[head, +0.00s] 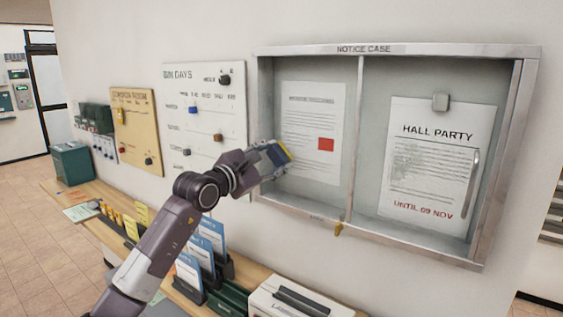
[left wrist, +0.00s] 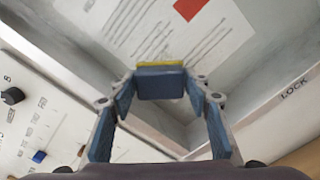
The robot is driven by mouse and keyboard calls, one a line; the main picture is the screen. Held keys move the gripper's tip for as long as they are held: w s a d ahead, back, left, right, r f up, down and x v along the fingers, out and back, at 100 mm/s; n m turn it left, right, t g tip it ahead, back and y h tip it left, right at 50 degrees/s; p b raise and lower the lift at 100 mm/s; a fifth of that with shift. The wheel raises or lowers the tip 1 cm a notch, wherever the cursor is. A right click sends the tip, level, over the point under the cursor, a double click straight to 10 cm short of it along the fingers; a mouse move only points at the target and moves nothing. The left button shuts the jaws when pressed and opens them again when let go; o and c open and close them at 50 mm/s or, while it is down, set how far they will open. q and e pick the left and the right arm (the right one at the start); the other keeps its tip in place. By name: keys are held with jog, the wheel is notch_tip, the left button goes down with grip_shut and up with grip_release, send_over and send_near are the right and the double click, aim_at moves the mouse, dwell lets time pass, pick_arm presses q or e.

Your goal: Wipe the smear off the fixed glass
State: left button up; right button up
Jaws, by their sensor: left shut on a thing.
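The notice case (head: 362,130) hangs on the wall with a metal frame and a middle upright. Its left pane (head: 267,110) covers a white notice with a red square; the right side has a long handle (head: 474,175). I take the left pane as the fixed glass; it also shows in the left wrist view (left wrist: 245,65). I cannot make out a distinct smear. My left gripper (head: 270,160) is at the left pane's lower left corner, shut on a blue block with a yellow edge (left wrist: 160,82). Whether the yellow edge touches the glass is unclear. My right gripper is out of view.
Left of the case hang a white bin days board (head: 204,100) and a tan board (head: 137,125). A wooden counter (head: 90,195) below holds blue leaflets (head: 212,235) in holders and a white box (head: 300,300). A small lock (head: 338,229) projects under the case's middle.

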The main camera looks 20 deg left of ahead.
pick_arm(q)
jog(key=shift+a, duration=0.2)
jog(key=shift+s+a+f+b, duration=0.15)
jog(key=shift+s+f+b, duration=0.1)
jog(key=shift+s+b, duration=0.15)
jog(key=shift+b+v, duration=0.8)
jog(key=shift+v, duration=1.55)
jog(key=shift+r, duration=0.15)
